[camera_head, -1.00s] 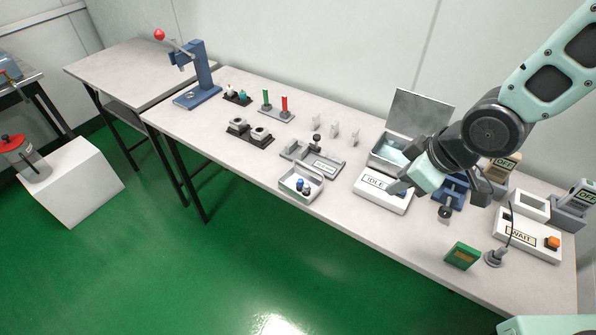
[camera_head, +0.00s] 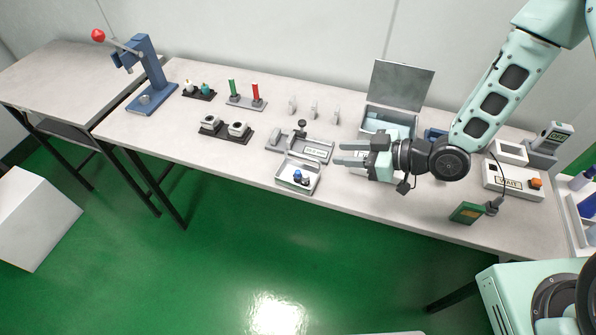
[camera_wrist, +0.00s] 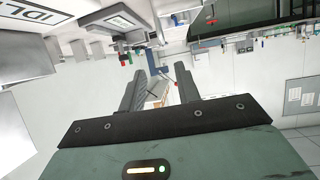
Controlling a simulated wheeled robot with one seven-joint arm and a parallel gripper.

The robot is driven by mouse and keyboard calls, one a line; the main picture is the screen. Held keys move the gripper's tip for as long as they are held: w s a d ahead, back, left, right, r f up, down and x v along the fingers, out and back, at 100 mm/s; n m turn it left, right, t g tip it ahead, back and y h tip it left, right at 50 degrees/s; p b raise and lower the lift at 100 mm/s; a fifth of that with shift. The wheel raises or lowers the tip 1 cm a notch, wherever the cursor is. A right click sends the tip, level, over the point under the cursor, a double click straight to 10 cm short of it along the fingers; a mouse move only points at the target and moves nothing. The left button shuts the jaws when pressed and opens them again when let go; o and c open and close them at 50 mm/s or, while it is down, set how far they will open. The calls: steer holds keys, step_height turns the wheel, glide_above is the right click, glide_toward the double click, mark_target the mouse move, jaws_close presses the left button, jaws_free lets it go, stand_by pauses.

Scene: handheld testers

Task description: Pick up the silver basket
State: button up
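A small shallow silver basket (camera_head: 291,186) sits near the table's front edge in the head view, holding a blue piece and dark pieces. It is the thing that best fits the name. My gripper (camera_head: 338,154) points left, above the table, to the right of and a little behind the basket in the picture. Its two fingers are apart with nothing between them. In the wrist view the fingers of my gripper (camera_wrist: 160,72) are also spread and empty. I cannot clearly make out the basket there.
A grey fixture (camera_head: 315,150) stands just behind the basket. A silver box with a raised lid (camera_head: 398,85) stands behind my gripper. A black two-cup holder (camera_head: 224,131) and a blue press (camera_head: 150,80) are further left. A green board (camera_head: 467,213) is at right.

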steer(key=p+x, duration=0.1)
steer(key=x, duration=0.4)
steer(key=shift+a+f, duration=0.15)
steer(key=shift+s+f+p+x, duration=0.1)
steer(key=shift+f+p+x, duration=0.1)
steer(key=shift+x, duration=0.65)
steer(key=shift+s+f+p+x, duration=0.1)
steer(key=shift+p+x, duration=0.15)
steer(key=shift+x, duration=0.55)
steer(key=shift+s+f+p+x, duration=0.1)
steer(key=shift+f+p+x, duration=0.1)
steer(key=shift+x, duration=0.65)
jaws_close()
